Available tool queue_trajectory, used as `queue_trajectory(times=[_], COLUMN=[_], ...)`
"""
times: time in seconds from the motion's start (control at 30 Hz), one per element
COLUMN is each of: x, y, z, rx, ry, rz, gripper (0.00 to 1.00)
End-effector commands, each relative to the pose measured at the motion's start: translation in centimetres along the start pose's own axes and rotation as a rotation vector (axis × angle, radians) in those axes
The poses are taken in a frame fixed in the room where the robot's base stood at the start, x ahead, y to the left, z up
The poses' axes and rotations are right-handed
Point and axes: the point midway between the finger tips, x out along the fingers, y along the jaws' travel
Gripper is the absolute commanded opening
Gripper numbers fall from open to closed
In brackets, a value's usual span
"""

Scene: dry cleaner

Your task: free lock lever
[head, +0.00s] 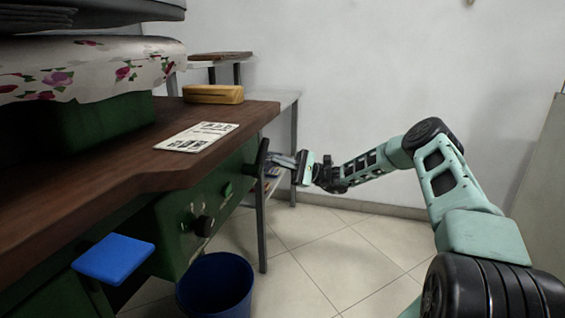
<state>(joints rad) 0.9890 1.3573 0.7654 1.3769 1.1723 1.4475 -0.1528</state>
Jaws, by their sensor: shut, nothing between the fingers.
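A dark upright lever (262,157), which looks like the lock lever, stands at the far right end of the green cabinet (232,172), just under the wooden worktop. My gripper (273,159) comes in from the right with its fingers pointing left at the lever. The fingers are shut with nothing between them. Their tips are very close to the lever; I cannot tell whether they touch it. How the lever joins the cabinet is too small to make out.
A black knob (203,226) and a small green block (226,191) sit on the cabinet front. The wooden worktop (150,171) holds a printed card (198,137) and a yellow box (213,94). The tiled floor to the right is clear.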

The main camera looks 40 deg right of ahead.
Motion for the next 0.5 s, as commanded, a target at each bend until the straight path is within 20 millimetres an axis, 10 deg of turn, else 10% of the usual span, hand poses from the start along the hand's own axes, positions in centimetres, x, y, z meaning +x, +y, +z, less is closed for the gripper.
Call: queue_trajectory(times=[0.5], x=[-8.8], y=[0.1], z=[0.0], rx=[-0.002], ry=[0.001], rz=[-0.002], gripper=[0.0])
